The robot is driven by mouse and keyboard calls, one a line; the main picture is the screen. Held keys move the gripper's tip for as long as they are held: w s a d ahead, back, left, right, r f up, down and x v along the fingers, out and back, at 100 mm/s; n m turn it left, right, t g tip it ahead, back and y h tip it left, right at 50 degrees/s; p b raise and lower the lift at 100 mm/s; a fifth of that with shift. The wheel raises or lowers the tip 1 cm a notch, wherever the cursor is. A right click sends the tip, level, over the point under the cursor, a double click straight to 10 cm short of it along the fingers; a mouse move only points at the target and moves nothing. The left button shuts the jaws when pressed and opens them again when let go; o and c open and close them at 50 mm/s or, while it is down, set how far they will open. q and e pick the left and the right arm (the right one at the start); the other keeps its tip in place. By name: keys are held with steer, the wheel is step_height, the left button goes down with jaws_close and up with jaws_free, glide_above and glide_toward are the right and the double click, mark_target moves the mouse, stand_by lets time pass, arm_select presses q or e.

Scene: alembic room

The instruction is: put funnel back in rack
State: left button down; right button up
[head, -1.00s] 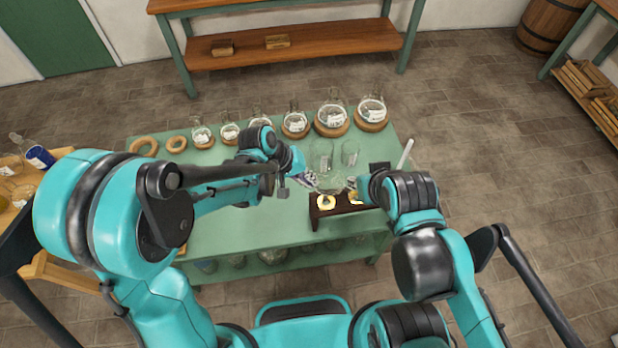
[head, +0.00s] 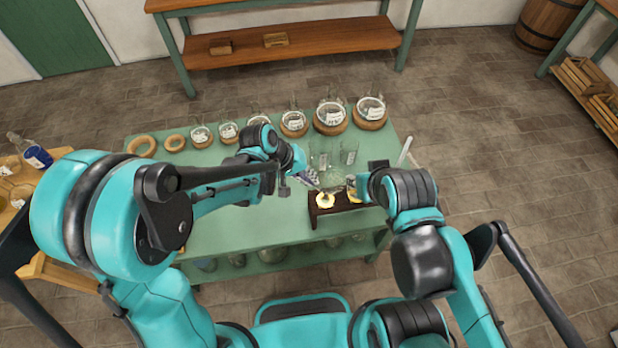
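The dark wooden rack (head: 318,212) stands near the right front of the green table, with pale yellow round pieces on its top. A clear glass shape, apparently the funnel (head: 333,182), shows faintly just above the rack, between my two grippers. My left gripper (head: 309,180) is at its left side; its fingertips seem to meet the glass, but the grip is too small to make out. My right gripper (head: 358,184) is at the rack's right end, mostly hidden by my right arm, and its fingers cannot be read.
Clear glass vessels (head: 348,153) stand just behind the rack. Several labelled round flasks (head: 331,114) sit on cork rings along the table's back edge, with empty rings (head: 142,147) at left. A pale rod (head: 404,151) rises at the right edge. The table's (head: 225,228) front left is clear.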

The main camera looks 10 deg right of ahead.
mark_target(327, 189)
arm_select(q)
steer(key=shift+f, duration=0.2)
steer(key=shift+f+b, duration=1.35)
steer(key=shift+b, duration=0.25)
steer(key=shift+d+f+b, duration=0.15)
steer(key=shift+f+b, duration=1.85)
stand_by(2.5)
stand_by(0.4)
steer(key=c, duration=1.6)
jaws_free()
steer(key=shift+c, duration=0.2)
steer(key=shift+r, duration=0.1)
